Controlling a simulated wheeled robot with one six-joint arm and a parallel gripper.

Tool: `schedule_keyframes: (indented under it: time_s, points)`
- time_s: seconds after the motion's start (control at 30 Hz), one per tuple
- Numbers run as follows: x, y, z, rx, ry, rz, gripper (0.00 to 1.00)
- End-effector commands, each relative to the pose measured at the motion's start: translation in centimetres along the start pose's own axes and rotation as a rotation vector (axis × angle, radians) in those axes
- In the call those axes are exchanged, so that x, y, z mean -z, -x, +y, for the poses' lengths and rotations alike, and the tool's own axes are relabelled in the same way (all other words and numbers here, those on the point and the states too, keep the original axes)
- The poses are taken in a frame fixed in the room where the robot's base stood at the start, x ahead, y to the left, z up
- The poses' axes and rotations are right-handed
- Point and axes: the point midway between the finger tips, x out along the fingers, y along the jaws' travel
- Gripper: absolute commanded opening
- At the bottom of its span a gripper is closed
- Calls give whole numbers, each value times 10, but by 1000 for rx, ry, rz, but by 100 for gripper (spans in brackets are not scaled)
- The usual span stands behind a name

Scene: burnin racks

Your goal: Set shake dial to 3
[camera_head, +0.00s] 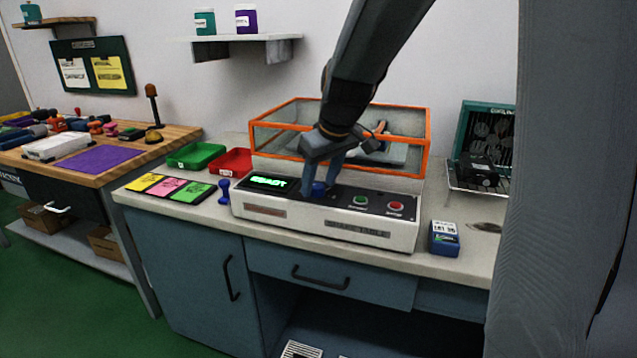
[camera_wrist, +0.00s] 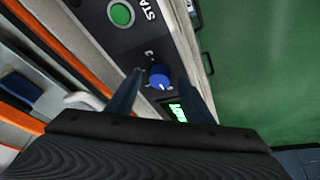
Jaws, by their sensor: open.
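The shake table (camera_head: 330,228) is a white box with a dark sloped control panel, standing on the counter. A blue dial (camera_head: 318,188) sits on the panel between the lit green display (camera_head: 268,182) and the green button (camera_head: 360,200); a red button (camera_head: 396,206) is farther right. My gripper (camera_head: 322,175) is over the dial, pointing down. In the wrist view the dial (camera_wrist: 159,79) lies between the two open fingers, with a "3" printed beside it. I cannot tell whether the fingers touch it. The dial's pointer is too small to read.
An orange-framed clear enclosure (camera_head: 424,150) rises behind the panel, close to my arm. A blue labelled box (camera_head: 444,239) stands to the right. A red tray (camera_head: 232,162), a green tray (camera_head: 195,156) and coloured cards (camera_head: 168,187) lie to the left.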

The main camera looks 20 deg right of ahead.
Motion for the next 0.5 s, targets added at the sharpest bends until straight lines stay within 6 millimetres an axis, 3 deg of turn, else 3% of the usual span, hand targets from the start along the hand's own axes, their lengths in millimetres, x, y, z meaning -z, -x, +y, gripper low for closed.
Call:
schedule_keyframes:
  time_s: [0.37,0.5]
  points:
    - [0,-7,0,-1,1,1,47]
    - [0,-7,-1,-1,1,1,24]
